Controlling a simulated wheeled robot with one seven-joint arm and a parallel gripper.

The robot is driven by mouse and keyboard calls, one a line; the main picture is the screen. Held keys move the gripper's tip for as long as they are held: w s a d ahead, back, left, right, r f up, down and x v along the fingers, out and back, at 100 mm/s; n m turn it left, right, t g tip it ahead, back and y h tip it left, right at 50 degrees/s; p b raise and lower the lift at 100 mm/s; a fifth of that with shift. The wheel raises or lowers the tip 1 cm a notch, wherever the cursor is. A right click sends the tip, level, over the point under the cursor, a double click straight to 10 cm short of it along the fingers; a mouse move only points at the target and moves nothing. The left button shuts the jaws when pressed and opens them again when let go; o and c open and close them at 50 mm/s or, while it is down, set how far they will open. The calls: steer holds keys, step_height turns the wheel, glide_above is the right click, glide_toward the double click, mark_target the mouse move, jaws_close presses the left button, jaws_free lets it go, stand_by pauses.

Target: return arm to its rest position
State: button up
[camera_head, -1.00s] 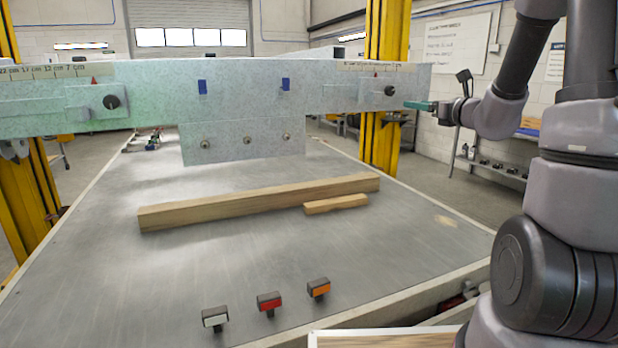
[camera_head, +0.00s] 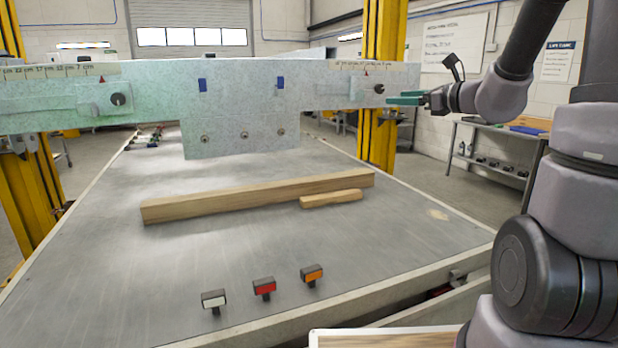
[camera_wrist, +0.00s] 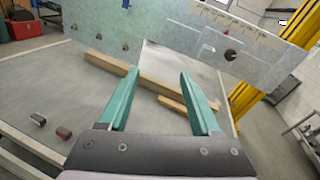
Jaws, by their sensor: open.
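My gripper (camera_head: 405,99) is raised at the right of the head view, close to the right end of the speckled metal beam (camera_head: 300,100). I cannot tell from the head view how much space lies between them. In the wrist view its two green fingers (camera_wrist: 160,100) are apart with nothing between them. Beyond the fingers lie a long wooden beam (camera_head: 255,197) and a short wooden piece (camera_head: 330,199) on the grey table. My arm is bent, with its upper links along the right edge of the head view.
The grey table (camera_head: 330,260) is largely bare. White (camera_head: 214,299), red (camera_head: 264,287) and orange (camera_head: 312,273) blocks stand near its front edge. The metal beam has a black knob (camera_head: 380,88) at its right end. Yellow posts (camera_head: 383,130) stand behind. A shelf (camera_head: 495,150) is at the right.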

steer(key=s+a+n+g, duration=0.75)
steer(key=s+n, duration=0.35)
steer(key=s, duration=0.3)
steer(key=s+d+n+t+h, duration=0.1)
steer(key=s+d+n+h, duration=0.7)
steer(key=s+n, duration=0.3)
steer(key=shift+d+f, duration=0.15)
steer(key=shift+f, duration=0.15)
steer(key=shift+s, duration=0.1)
